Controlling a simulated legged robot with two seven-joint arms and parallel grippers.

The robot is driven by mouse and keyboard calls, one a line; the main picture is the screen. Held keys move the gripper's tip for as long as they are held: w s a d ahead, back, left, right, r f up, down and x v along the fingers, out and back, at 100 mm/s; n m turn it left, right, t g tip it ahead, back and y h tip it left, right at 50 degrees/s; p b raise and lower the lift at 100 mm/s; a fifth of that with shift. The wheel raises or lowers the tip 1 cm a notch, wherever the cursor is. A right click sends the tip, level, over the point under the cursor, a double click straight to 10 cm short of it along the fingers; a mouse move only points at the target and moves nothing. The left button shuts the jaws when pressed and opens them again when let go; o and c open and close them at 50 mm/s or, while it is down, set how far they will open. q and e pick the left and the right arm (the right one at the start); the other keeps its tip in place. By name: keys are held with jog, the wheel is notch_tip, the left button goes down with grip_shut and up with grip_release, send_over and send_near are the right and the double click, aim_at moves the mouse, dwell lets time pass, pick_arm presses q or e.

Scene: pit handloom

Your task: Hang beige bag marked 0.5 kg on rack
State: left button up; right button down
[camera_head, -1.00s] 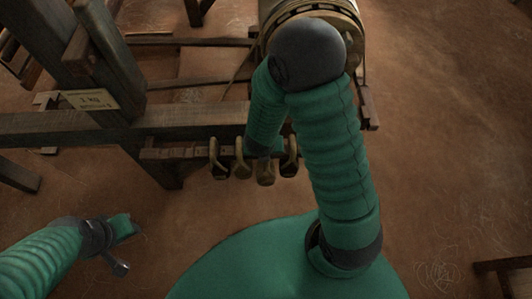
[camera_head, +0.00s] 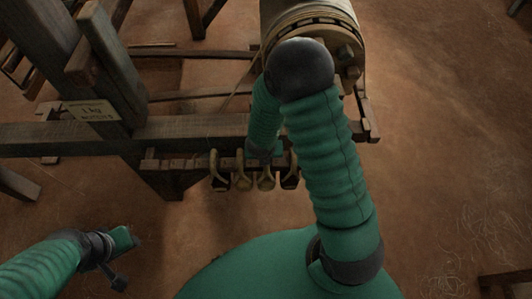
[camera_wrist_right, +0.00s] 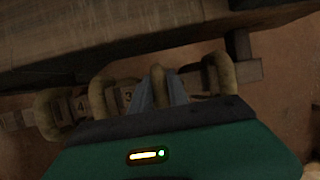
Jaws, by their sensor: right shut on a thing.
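The rack (camera_head: 202,164) is a short wooden bar along the loom beam, and several looped bags hang in a row from it. My right gripper (camera_wrist_right: 160,96) is at this rack, its fingers shut around one upright beige loop, which I take to be the beige bag's (camera_wrist_right: 158,76). In the head view that bag appears to be the third from the left (camera_head: 266,181), partly behind my right forearm. I cannot read a 0.5 kg mark. Other loops stand close on both sides. My left gripper (camera_head: 122,262) is low at left, away from the rack; its jaws are unclear.
The loom beam (camera_head: 60,141) runs just behind the rack. A cloth roller (camera_head: 325,18) is beyond my right elbow. Number tags 3 and 4 (camera_wrist_right: 82,105) show on the rack.

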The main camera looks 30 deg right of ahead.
jog(key=shift+f, duration=0.1)
dwell(0.4)
jog(key=shift+s+a+b, duration=0.1)
jog(key=shift+s+b, duration=0.05)
jog(key=shift+b, duration=0.2)
jog(key=c, duration=1.6)
grip_release()
jog(key=shift+f, duration=0.1)
jog(key=shift+c, duration=0.2)
jog(key=o, duration=0.5)
jog(key=shift+f, duration=0.1)
jog(key=shift+c, duration=0.2)
